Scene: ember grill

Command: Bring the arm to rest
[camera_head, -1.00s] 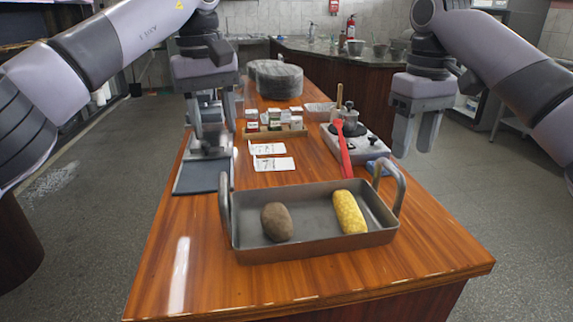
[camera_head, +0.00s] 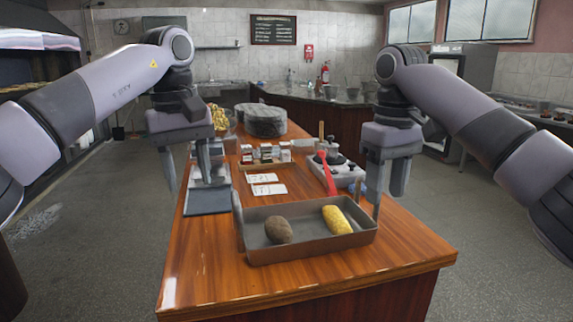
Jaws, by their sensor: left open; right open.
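My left gripper (camera_head: 188,172) hangs at the left edge of the wooden counter (camera_head: 300,285), fingers apart and pointing down, with nothing between them. It is above or in front of a dark flat pad with a small device (camera_head: 207,201). My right gripper (camera_head: 385,178) hangs at the counter's right side, fingers down, apart and empty. Its inner finger overlaps the right end of the grey metal tray (camera_head: 308,248) in the picture; I cannot tell whether they touch. The tray holds a brown potato (camera_head: 279,230) and a yellow corn cob (camera_head: 337,220).
Floor on both sides is clear.

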